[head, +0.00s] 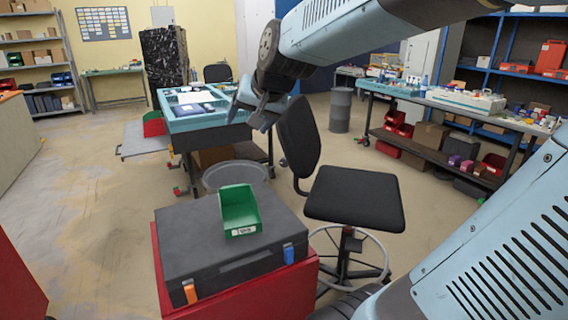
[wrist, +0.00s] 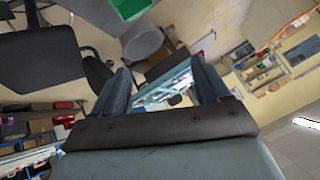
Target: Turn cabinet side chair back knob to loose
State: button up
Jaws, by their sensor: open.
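The near black office chair shows in the head view, with its backrest (head: 298,136) standing tilted at the left of its seat (head: 354,196). A second dark chair (head: 217,73) stands farther back, beside the black cabinet (head: 165,62). I cannot make out a knob on either chair. My gripper (head: 254,110) hangs just left of the near backrest, apparently apart from it. In the wrist view my gripper (wrist: 161,78) is open, its fingers wide apart with nothing held. A black chair seat (wrist: 42,56) shows at upper left there, and a dark shape (wrist: 97,73) lies beside the left finger.
A black case (head: 220,245) with a green bin (head: 239,212) sits on a red box in front. A blue-topped workbench (head: 205,120) stands behind my gripper. A long bench (head: 450,105) with parts runs along the right. Floor at the left (head: 90,220) is clear.

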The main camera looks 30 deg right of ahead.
aim_at(283, 161)
jog(key=w+d+f+m+t+h, duration=0.25)
jog(key=w+f+m, duration=0.25)
jog(key=w+m, duration=0.6)
jog(key=w+d+f+m+t+h, duration=0.1)
jog(key=w+d+f+m, duration=0.3)
jog(key=w+m, duration=0.7)
jog(key=w+d+f+m+g+h, duration=0.1)
jog(key=w+d+f+m+h, duration=0.2)
jog(key=w+d+f+m, duration=0.25)
jog(key=w+d+f+m+g+h, duration=0.1)
jog(key=w+d+f+m+h, duration=0.25)
jog(key=f+m, duration=0.4)
jog(key=w+d+f+m+g+h, duration=0.15)
jog(key=w+d+f+m, duration=0.3)
jog(key=f, duration=0.45)
jog(key=shift+n+t, duration=0.25)
jog(key=shift+t, duration=0.05)
jog(key=x, duration=1.3)
jog(key=shift+s+d+f, duration=0.1)
jog(key=shift+s+d, duration=0.2)
jog(key=shift+d, duration=0.1)
